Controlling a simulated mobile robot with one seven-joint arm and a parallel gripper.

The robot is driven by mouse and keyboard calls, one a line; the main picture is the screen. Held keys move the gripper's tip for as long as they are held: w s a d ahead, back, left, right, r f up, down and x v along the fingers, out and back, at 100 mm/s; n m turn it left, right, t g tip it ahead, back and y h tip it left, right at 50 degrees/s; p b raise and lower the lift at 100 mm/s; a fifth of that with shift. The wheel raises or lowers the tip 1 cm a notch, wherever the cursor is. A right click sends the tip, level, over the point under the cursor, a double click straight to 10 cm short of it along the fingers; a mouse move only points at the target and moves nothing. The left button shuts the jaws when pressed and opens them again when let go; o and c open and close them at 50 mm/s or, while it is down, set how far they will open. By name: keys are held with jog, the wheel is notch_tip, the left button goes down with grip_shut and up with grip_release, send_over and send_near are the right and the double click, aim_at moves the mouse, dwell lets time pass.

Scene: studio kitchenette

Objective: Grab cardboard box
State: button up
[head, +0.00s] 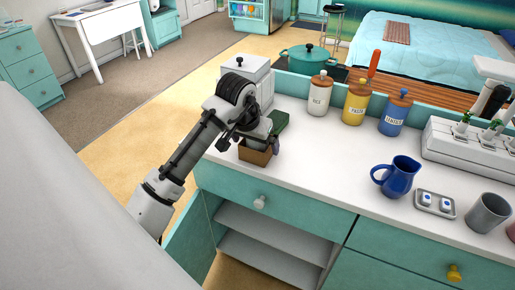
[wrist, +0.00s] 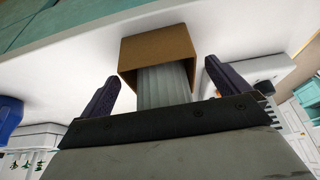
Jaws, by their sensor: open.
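The small brown cardboard box (head: 254,154) sits on the white countertop near its front left edge. In the wrist view the box (wrist: 158,46) lies between and just beyond the two dark fingertips. My gripper (wrist: 160,84) is open, with one finger on each side of the box and visible gaps between. In the head view my gripper (head: 262,138) is right over the box and hides part of it. A pale ribbed thing (wrist: 163,87) shows under the box's edge in the wrist view; I cannot tell if it is inside the box.
A green item (head: 279,122) is close behind the box. A blue pitcher (head: 398,177) stands to the right. The counter between box and pitcher is clear. A cabinet below is open.

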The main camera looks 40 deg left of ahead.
jog(key=c, duration=1.1)
jog(key=shift+r, duration=0.1)
